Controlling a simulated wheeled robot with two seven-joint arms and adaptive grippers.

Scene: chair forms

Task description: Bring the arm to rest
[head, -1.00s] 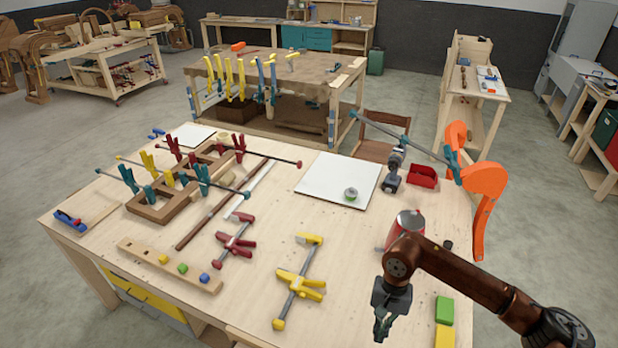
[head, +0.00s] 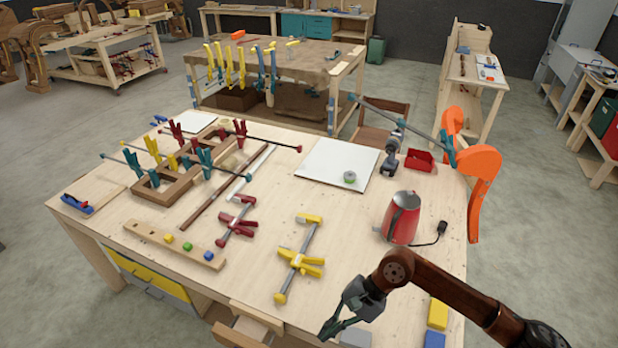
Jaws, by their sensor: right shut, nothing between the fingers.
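My right arm comes in from the lower right of the head view. Its gripper (head: 330,326) is shut and empty, pointing down and left over the table's front edge. My left gripper is not in view.
The wooden workbench (head: 130,212) holds a clamped frame (head: 165,190), a red clamp (head: 238,222), a white board (head: 325,165), a drill (head: 393,158) and a red bin (head: 419,160). Yellow and blue blocks (head: 437,314) lie near my arm.

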